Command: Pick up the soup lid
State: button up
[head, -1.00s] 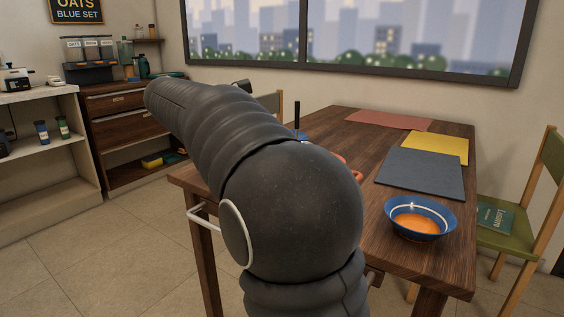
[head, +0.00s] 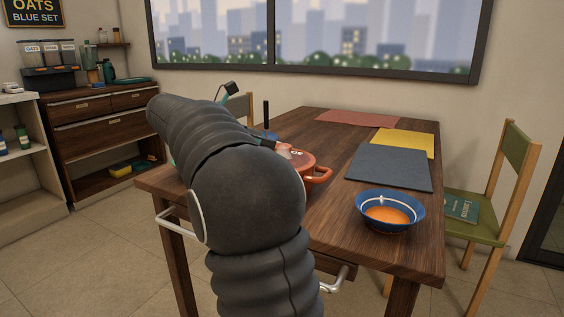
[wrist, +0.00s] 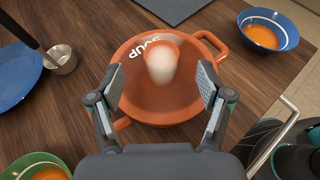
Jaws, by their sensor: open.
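The orange soup lid (wrist: 142,92), marked "SOUP", sits on the orange pot with side handles, and its pale knob (wrist: 161,65) stands up in the middle. In the wrist view my gripper (wrist: 160,82) is open above the lid, with one finger on each side of the knob and clear space between. In the head view the pot (head: 318,172) with its lid shows on the table, partly hidden behind my arm.
The wooden table (head: 335,207) holds a blue soup bowl (head: 375,222), which also shows in the wrist view (wrist: 283,39). A ladle (wrist: 60,60), a blue plate (wrist: 14,76) and a green bowl (wrist: 20,165) lie near the pot. Placemats (head: 390,167) cover the right side.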

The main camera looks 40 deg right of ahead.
jog(key=shift+f+b+x, duration=0.1)
jog(key=shift+b+x, duration=0.15)
jog(key=shift+x, duration=1.05)
jog(key=shift+f+b+x, duration=0.15)
jog(key=shift+b+x, duration=0.05)
jog(key=shift+x, duration=1.1)
jog(key=shift+s+a, duration=0.1)
jog(key=shift+a, duration=0.05)
jog(key=c, duration=1.4)
